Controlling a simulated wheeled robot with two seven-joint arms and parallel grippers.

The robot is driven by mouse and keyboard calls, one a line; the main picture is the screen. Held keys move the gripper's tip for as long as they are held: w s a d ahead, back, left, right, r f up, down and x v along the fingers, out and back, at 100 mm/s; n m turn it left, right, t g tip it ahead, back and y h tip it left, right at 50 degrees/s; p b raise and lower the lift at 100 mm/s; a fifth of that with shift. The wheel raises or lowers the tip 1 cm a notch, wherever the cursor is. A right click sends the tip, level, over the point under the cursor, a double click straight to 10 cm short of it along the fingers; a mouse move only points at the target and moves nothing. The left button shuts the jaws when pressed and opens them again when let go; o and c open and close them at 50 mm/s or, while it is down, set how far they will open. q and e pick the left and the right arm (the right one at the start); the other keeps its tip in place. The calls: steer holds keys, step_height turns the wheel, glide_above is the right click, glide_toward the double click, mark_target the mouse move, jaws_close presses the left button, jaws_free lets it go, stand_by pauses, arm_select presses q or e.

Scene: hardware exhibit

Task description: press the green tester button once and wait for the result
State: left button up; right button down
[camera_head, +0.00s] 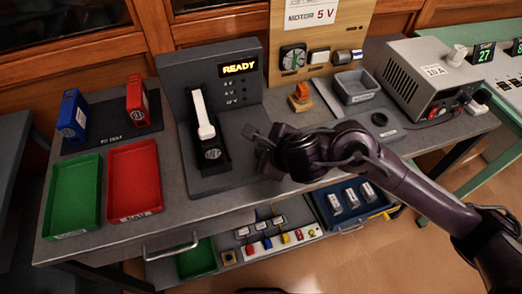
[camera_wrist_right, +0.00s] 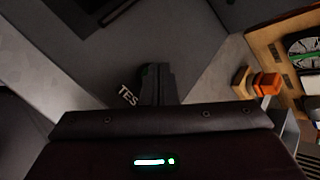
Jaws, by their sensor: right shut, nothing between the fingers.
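The grey tester (camera_head: 225,120) stands on the bench with its display (camera_head: 239,68) lit "READY". A white-topped black part (camera_head: 204,118) rests on its front. My right gripper (camera_head: 262,143) is shut and empty, low at the tester's right side. In the right wrist view the shut fingers (camera_wrist_right: 157,80) are over the tester's base, beside a label (camera_wrist_right: 128,95) reading "TES". The gripper hides that spot in the head view. My left gripper is not in view.
A green tray (camera_head: 72,196) and a red tray (camera_head: 135,180) lie at left, with a blue part (camera_head: 72,115) and a red part (camera_head: 137,100) behind. An orange-topped block (camera_head: 300,96), grey bin (camera_head: 355,86) and power supply (camera_head: 430,75) stand at right.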

steer(key=shift+f, duration=0.25)
steer(key=shift+r, duration=0.15)
steer(key=shift+r+p, duration=0.55)
steer(key=shift+r, duration=0.2)
step_height(320, 180, up, 5)
steer(key=p, duration=0.4)
stand_by(0.5)
stand_by(0.4)
